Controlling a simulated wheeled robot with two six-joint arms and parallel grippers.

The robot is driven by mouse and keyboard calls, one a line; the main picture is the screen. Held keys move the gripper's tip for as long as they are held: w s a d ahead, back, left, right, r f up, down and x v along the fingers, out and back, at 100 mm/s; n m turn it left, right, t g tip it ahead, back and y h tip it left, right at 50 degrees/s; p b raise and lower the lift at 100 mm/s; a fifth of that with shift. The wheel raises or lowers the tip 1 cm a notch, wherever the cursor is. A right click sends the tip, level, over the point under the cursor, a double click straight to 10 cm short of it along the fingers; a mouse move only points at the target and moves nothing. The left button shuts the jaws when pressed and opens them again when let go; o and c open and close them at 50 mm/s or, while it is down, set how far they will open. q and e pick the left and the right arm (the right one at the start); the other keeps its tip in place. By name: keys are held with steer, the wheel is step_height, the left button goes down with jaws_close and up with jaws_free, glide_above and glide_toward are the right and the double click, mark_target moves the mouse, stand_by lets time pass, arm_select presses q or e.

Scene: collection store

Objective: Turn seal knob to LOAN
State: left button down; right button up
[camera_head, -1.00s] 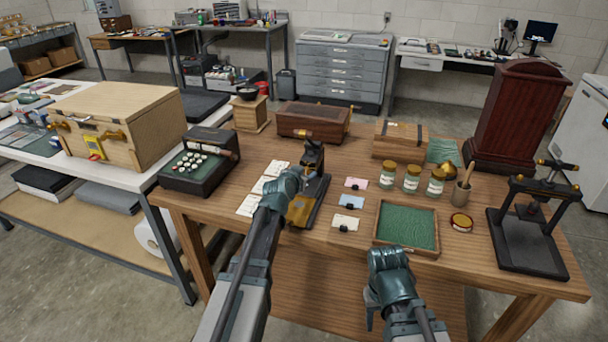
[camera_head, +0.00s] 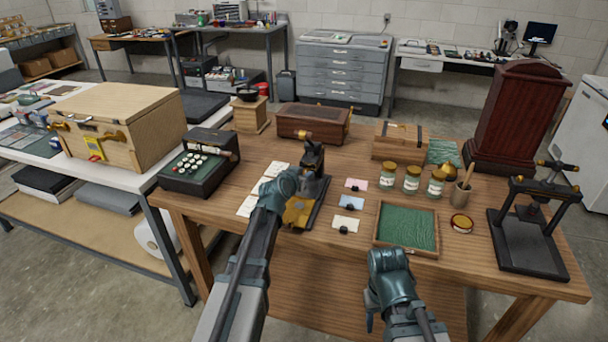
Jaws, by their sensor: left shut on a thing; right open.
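The seal press (camera_head: 313,158) stands on the wooden table, dark and upright with a brass top and a brass plate (camera_head: 299,212) at its near end. My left gripper (camera_head: 294,183) reaches in from the front and is shut at the near side of the press, at the seal knob. My own wrist hides the knob and fingertips, so the knob's setting and any LOAN marking cannot be read. My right gripper (camera_head: 371,318) is open and empty, low in front of the table's near edge and apart from everything.
Pale cards (camera_head: 250,205) lie left of the press, and several small tagged cards (camera_head: 351,201) lie right of it. A green-lined tray (camera_head: 408,252), jars (camera_head: 411,181) and a black screw press (camera_head: 531,240) stand further right. A black keyed box (camera_head: 202,163) stands left.

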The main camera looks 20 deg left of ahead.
arm_select(q)
steer(key=n+h, duration=0.1)
steer(key=n+h+b, duration=0.1)
steer(key=shift+a+f+n, duration=0.2)
steer(key=shift+a+n, duration=0.05)
steer(key=shift+n, duration=0.05)
steer(key=shift+n+h+b, duration=0.7)
steer(key=shift+n+b, duration=0.05)
steer(key=shift+n, duration=0.45)
steer(key=shift+t, duration=0.3)
steer(key=c, duration=0.6)
jaws_free()
steer(key=p+v, duration=0.3)
steer(key=v, duration=1.1)
steer(key=shift+a, duration=0.1)
